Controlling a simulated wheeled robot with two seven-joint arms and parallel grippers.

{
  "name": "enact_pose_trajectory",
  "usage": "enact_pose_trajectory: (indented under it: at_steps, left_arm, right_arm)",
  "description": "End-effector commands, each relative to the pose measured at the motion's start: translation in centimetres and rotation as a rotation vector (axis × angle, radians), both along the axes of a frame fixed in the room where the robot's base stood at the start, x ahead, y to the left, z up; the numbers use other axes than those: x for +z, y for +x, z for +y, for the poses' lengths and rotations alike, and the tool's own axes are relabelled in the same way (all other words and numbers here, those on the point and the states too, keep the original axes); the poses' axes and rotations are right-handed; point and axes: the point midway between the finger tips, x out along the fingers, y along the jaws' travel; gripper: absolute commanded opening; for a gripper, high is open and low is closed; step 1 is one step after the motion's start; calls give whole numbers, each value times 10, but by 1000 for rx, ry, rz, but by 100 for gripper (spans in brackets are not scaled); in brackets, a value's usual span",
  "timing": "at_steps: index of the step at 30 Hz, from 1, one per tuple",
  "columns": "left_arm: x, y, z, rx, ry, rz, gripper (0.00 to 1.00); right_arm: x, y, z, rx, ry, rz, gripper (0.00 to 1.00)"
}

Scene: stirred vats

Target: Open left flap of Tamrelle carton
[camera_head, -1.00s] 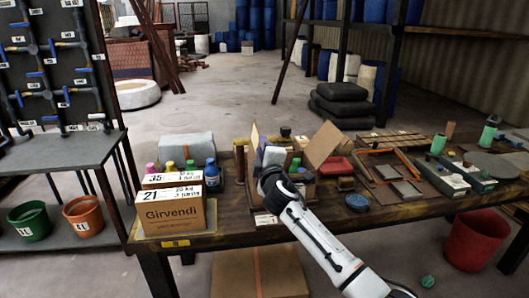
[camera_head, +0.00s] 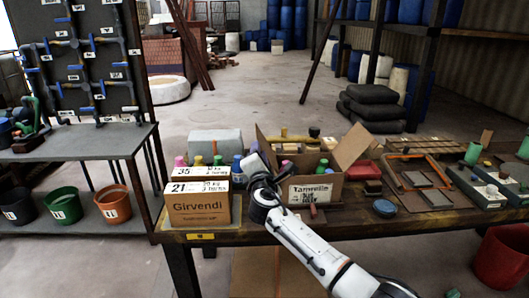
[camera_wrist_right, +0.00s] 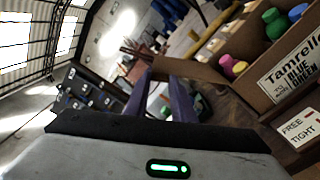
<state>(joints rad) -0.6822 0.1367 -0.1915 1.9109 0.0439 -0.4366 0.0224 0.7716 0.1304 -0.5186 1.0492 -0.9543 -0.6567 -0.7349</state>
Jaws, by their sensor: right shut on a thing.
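The Tamrelle carton (camera_head: 330,190) stands on the wooden table, its white label facing me; it also shows at the right of the right wrist view (camera_wrist_right: 262,100). Its right flap (camera_head: 351,146) leans outward to the right. Its left flap (camera_head: 264,146) stands up and tilts a little to the left. My right gripper (camera_head: 255,163) is at the carton's left side, at the left flap. In the right wrist view its fingers (camera_wrist_right: 165,98) are shut at the brown cardboard; the exact contact is hard to see. Coloured-cap bottles show inside the carton. My left gripper is not in view.
The Girvendi box (camera_head: 200,208) stands close to the left of my right gripper.

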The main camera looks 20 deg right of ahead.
Motion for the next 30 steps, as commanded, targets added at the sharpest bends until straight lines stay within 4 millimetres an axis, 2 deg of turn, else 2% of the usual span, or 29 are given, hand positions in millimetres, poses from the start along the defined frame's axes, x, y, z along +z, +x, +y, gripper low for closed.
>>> enact_pose_trajectory:
  at_steps: [16,17,20,30]
  left_arm:
    - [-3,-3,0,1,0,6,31]
    - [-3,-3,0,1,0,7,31]
    - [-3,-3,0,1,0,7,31]
    - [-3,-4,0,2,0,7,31]
  right_arm:
    - [-1,1,2,-2,-27,7,0]
    - [-1,1,2,-2,-27,7,24]
    - [-1,1,2,-2,-27,7,41]
    - [-2,0,3,0,-26,7,42]
